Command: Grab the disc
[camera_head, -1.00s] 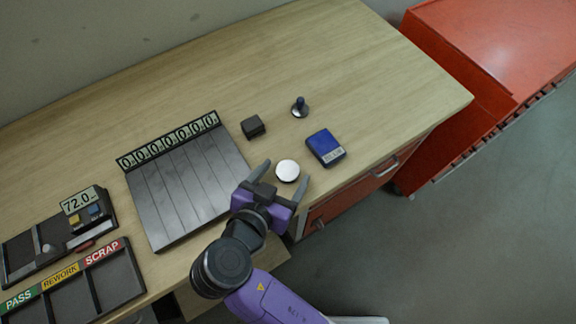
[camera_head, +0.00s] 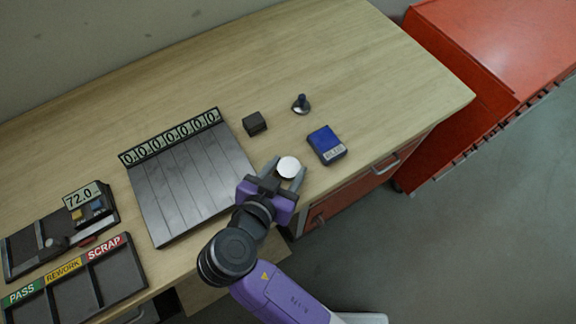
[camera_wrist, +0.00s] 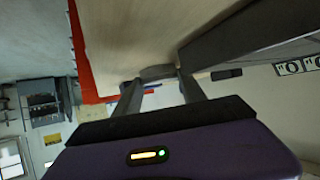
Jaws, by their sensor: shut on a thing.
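The disc (camera_head: 288,167) is round and pale, with a bright, shiny top. It is at the front part of the wooden bench in the head view. My gripper (camera_head: 286,168) has its two grey fingers on either side of the disc and is shut on it. In the wrist view the fingers (camera_wrist: 160,84) come together around a thin grey edge (camera_wrist: 157,72), seen nearly edge-on. I cannot tell whether the disc touches the bench.
A panel with digit displays (camera_head: 190,190) lies left of my gripper. A blue device (camera_head: 326,144), a dark block (camera_head: 254,123) and a small knobbed stamp-like piece (camera_head: 301,105) stand nearby. A PASS/REWORK/SCRAP tray (camera_head: 128,270) is at lower left. The back of the bench is clear.

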